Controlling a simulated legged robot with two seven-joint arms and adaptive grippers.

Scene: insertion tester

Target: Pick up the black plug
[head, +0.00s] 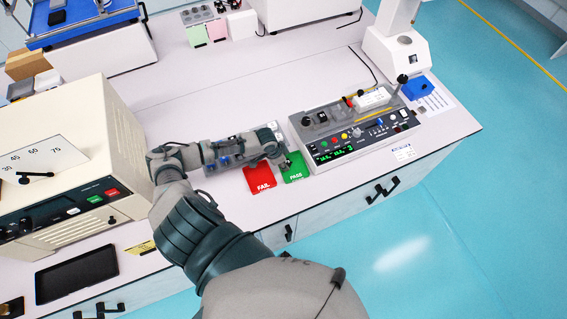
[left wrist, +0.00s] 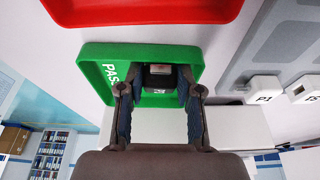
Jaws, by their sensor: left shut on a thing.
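The black plug (left wrist: 159,82) shows in the left wrist view between the two fingers of my left gripper (left wrist: 160,90). It has a grey end piece and a small light mark. My left gripper is shut on it, at the green PASS tray (left wrist: 95,65). In the head view, my left gripper (head: 283,162) is at the far left part of the green PASS tray (head: 295,172), and the plug is too small or hidden to make out. Whether the plug touches the tray floor is unclear. My right gripper is not in view.
The red FAIL tray (head: 261,181) lies left of the PASS tray. The tester panel (head: 345,148) with knobs and displays stands close on the right. A beige oven-like box (head: 75,150) is at the left.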

